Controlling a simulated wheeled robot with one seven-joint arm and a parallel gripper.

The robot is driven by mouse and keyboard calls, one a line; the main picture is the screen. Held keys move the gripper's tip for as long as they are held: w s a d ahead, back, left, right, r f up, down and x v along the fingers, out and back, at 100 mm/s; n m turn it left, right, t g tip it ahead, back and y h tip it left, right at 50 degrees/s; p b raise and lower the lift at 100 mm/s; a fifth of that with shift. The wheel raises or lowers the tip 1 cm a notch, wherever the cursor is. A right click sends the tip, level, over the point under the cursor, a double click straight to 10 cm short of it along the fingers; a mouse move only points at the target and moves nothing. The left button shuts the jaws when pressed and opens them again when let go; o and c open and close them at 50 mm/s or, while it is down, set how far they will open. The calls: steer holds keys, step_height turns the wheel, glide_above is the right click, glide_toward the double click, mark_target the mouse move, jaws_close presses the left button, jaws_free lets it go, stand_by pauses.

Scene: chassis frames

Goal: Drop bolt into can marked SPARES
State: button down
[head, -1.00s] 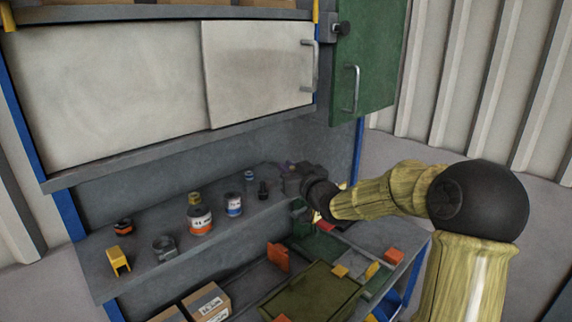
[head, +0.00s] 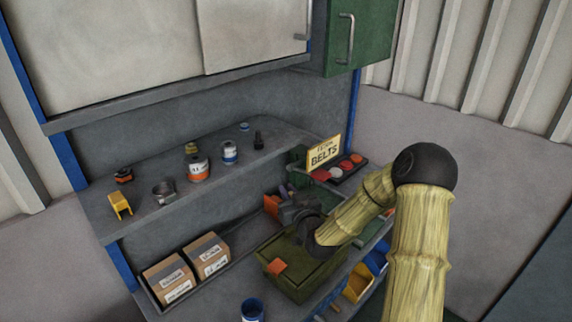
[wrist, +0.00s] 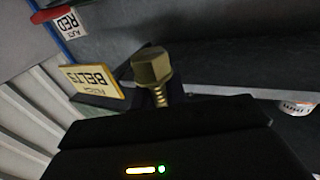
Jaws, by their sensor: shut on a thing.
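A brass-coloured hex bolt (wrist: 153,68) stands up from between the fingers of my gripper (wrist: 158,98) in the wrist view. In the head view my gripper (head: 288,212) is over the back part of the green bin, and the bolt cannot be made out there. An orange-and-white can (head: 199,170) and a blue-and-white can (head: 229,153) stand on the upper shelf; their labels are too small to read. A dark blue open can (head: 252,311) is cut off at the bottom edge. I cannot tell which can is marked SPARES.
A BELTS sign (head: 324,153) stands behind a tray of coloured discs (head: 345,167). Two cardboard boxes (head: 168,280) sit in a tray at left. The green bin (head: 309,283) has an orange tag. A yellow holder (head: 120,205) and a grey cup (head: 163,191) share the shelf.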

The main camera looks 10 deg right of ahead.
steer(key=s+f+m+h, duration=0.1)
steer(key=s+f+h, duration=0.2)
steer(key=s+f, duration=0.3)
step_height(320, 180, down, 5)
steer(key=shift+d+f+m+b, duration=0.1)
steer(key=shift+d+m+b, duration=0.1)
steer(key=shift+m+b, duration=0.15)
